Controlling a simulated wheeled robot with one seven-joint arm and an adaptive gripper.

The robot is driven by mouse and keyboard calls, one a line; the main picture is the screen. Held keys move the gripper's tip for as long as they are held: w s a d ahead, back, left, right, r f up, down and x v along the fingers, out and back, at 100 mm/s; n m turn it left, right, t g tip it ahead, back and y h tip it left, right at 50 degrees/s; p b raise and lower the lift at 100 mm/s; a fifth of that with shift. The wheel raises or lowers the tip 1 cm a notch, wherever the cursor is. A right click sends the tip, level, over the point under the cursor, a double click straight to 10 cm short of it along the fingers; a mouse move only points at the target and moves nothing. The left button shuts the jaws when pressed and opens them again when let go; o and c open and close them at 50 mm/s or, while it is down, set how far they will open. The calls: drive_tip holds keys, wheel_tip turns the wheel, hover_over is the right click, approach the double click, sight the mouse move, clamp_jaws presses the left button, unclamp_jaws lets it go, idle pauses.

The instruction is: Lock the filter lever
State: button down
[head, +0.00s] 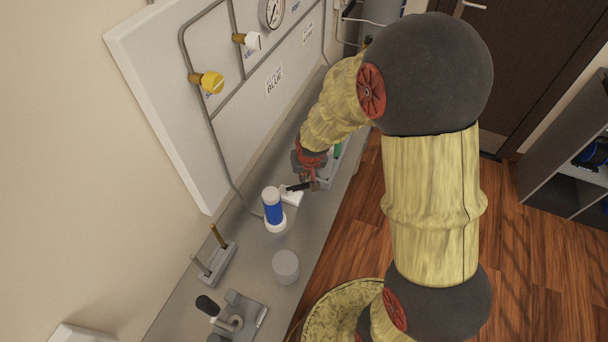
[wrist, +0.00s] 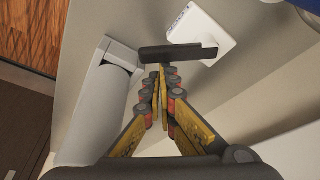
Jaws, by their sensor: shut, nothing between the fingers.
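A black lever handle (wrist: 178,52) crosses just beyond my fingertips in the wrist view. It meets a pale grey bracket on a rounded grey-white housing (wrist: 95,110) at the left. The handle also shows in the head view (head: 298,187), near my gripper. My gripper (wrist: 162,72) is shut and empty, its fingertips close together near the handle's underside; I cannot tell whether they touch it. In the head view my gripper (head: 315,182) is over the counter, and partly hides the housing.
A white plate with small print (wrist: 203,34) lies beyond the handle. On the counter (head: 318,225) stand a blue-and-white bottle (head: 273,212), a white cup (head: 286,266), a rack with rods (head: 214,262) and a black-knobbed fixture (head: 236,318). A piped panel (head: 160,85) rises along the wall.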

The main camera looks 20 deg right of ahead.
drive_tip(key=shift+s+f+m+b, duration=0.15)
drive_tip(key=shift+m+b, duration=0.25)
drive_tip(key=shift+b, duration=0.45)
drive_tip(key=s+m+b, duration=0.1)
drive_tip(key=b, duration=0.2)
drive_tip(key=m+h+b, duration=0.1)
drive_tip(key=b, duration=0.2)
drive_tip(key=shift+s+d+f+m, duration=0.1)
drive_tip(key=shift+s+f+m, duration=0.15)
drive_tip(key=shift+s+m, duration=0.15)
drive_tip(key=s+m+b, duration=0.1)
drive_tip(key=m+b, duration=0.1)
drive_tip(key=b, duration=0.2)
drive_tip(key=shift+s+r+g+h, duration=0.1)
drive_tip(key=shift+s+g+h, duration=0.05)
drive_tip(key=shift+g+h, duration=0.25)
drive_tip(key=shift+s+a+r+m+b, duration=0.15)
drive_tip(key=shift+s+m+b, duration=0.35)
drive_tip(key=shift+m+b, duration=0.65)
drive_tip(key=shift+s+a+m+g+h, duration=0.1)
drive_tip(key=shift+s+m+g+h, duration=0.1)
drive_tip(key=shift+m+g+h, duration=0.1)
drive_tip(key=shift+s+a+r+b, duration=0.1)
drive_tip(key=shift+s+a+b, duration=0.3)
drive_tip(key=shift+s+b, duration=0.3)
drive_tip(key=shift+s+a+m, duration=0.3)
drive_tip(key=shift+m, duration=0.35)
drive_tip(key=shift+s+a+b, duration=0.4)
drive_tip(key=shift+a+b, duration=0.05)
drive_tip(key=shift+b, duration=0.05)
